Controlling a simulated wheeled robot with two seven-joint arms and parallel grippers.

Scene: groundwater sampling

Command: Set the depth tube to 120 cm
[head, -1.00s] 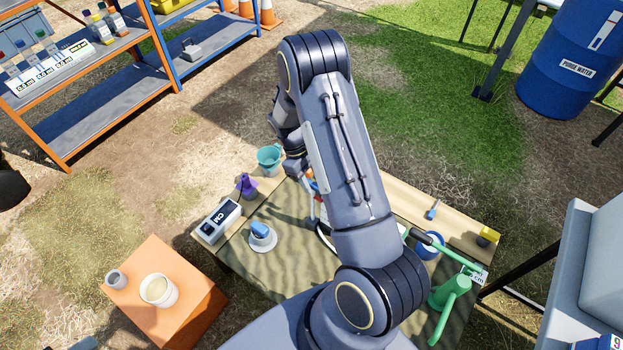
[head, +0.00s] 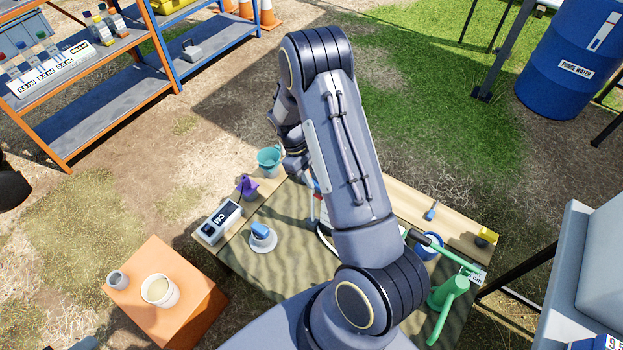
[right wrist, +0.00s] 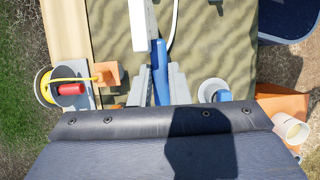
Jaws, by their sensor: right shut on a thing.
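My right gripper (right wrist: 161,84) is shut on a blue part (right wrist: 160,62) that stands between its two grey fingers in the right wrist view. A white piece (right wrist: 138,24) lies right beside the blue part, and a pale hose (right wrist: 174,22) curves past it. In the head view my right arm hides the fingertips and most of this equipment. I cannot make out a depth scale or which part is the depth tube. My left gripper is not in view.
The table (head: 262,272) also holds a teal cup (head: 269,158), a purple flask (head: 247,186), a blue piece on a white saucer (head: 262,246) and a green stand (head: 448,294). An orange block (head: 165,285) carries a pale cup. Shelves (head: 90,105) stand behind left.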

